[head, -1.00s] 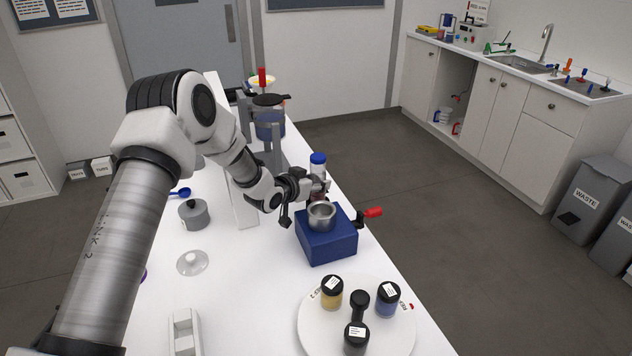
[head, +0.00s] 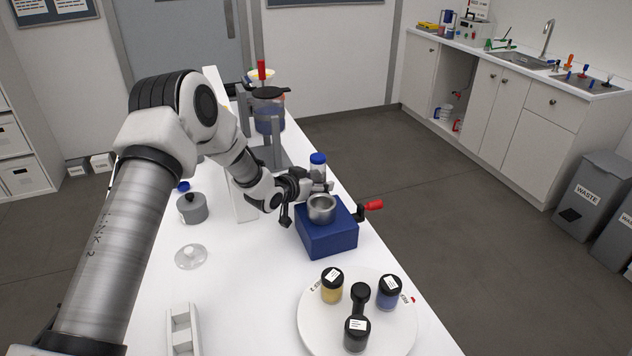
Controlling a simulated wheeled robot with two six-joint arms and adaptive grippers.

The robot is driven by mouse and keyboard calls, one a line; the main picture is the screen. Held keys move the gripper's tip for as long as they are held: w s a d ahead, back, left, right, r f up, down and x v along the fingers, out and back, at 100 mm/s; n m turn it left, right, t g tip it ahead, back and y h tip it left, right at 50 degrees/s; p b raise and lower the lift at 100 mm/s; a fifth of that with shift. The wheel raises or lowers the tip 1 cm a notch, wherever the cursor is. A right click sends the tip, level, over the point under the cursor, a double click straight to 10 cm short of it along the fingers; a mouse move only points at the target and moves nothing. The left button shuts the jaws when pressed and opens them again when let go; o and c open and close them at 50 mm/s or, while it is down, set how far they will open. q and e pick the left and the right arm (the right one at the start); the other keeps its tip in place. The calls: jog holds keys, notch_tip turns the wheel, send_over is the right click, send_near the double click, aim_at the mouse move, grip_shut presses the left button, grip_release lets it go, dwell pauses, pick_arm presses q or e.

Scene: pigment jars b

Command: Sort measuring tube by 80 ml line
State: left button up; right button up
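A clear tube with a blue cap (head: 318,160) stands upright just behind the blue box in the head view; I take it to be the measuring tube. My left gripper (head: 320,187) is at its lower part, and the two keep the same place relative to each other, so it appears shut on the tube. The gripper hides the lower end of the tube. The tube's lines and fill level are too small to read. My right gripper is not in view.
A blue box (head: 327,238) with a metal bowl (head: 321,208) and red-handled crank (head: 373,205) stands just below the gripper. A white round tray (head: 318,340) holds lidded jars nearer. A grey pot (head: 192,208) and glass lid (head: 190,257) are left; a blender-like device (head: 269,120) stands behind.

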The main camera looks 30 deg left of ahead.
pick_arm(q)
jog(key=v, duration=1.2)
dwell(0.3)
